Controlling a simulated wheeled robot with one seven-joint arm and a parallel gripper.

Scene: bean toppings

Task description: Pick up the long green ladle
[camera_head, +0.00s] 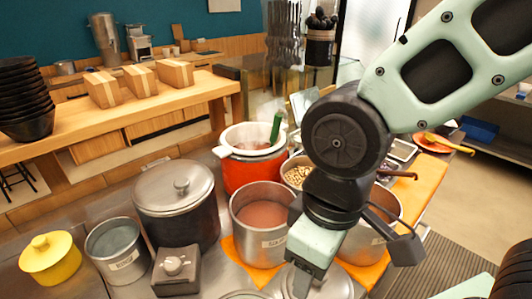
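A long green handle (276,128), which looks like the green ladle's, stands up steeply from the red pot (250,173) with the white rim. Its lower part is hidden inside the pot. My gripper (303,277) hangs low at the end of my arm, in front of and to the right of the red pot, above the counter front. It is apart from the green handle. Its fingers are small and partly hidden, so I cannot tell whether they are open.
A pot of reddish-brown soup (263,215) stands between my gripper and the red pot. A lidded dark pot (176,205), a grey pot (117,250) and a yellow pot (50,259) stand left. A pot of beans (296,174) is close to my arm. Hanging utensils (284,40) are behind.

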